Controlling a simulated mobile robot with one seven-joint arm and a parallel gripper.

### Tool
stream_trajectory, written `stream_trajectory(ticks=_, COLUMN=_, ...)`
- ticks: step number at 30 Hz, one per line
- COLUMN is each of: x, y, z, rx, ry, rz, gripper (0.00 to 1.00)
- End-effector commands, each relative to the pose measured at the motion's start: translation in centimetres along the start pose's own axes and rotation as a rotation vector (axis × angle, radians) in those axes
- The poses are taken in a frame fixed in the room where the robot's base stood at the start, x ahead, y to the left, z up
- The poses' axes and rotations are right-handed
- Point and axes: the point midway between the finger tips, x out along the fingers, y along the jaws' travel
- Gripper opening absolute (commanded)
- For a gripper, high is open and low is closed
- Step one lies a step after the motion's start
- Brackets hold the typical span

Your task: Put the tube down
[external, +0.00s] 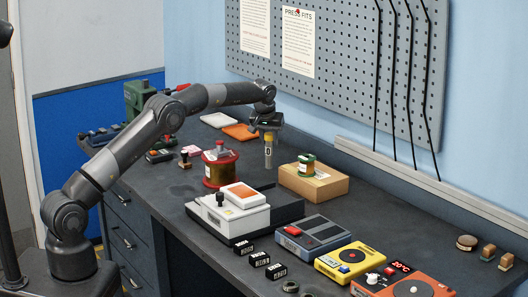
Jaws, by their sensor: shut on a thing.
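My gripper (269,133) points down above the bench, near the middle of the external view. It is shut on the tube (268,156), a small upright cylinder with a yellowish upper part and a dark label. The tube's lower end shows between the red-sided jar and the wooden block. I cannot tell from this view whether it touches the bench. The bench top (170,196) is dark grey.
A wooden block (314,187) with a green-and-copper spool (307,166) stands just right of the tube. Several coloured devices, including a yellow one (350,262), fill the front right.

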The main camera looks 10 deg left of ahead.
Motion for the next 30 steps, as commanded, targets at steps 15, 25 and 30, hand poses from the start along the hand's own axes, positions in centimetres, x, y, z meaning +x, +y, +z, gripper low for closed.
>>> stream_trajectory(ticks=15, x=0.1, y=0.0, z=0.1, rx=0.000, ry=0.000, rz=0.000, gripper=0.52)
stream_trajectory(ticks=25, x=-3.8, y=0.0, z=-0.1, rx=0.000, ry=0.003, rz=0.002, gripper=0.52)
stream_trajectory(ticks=30, x=-7.5, y=0.0, z=-0.1, rx=-0.001, ry=0.003, rz=0.002, gripper=0.52)
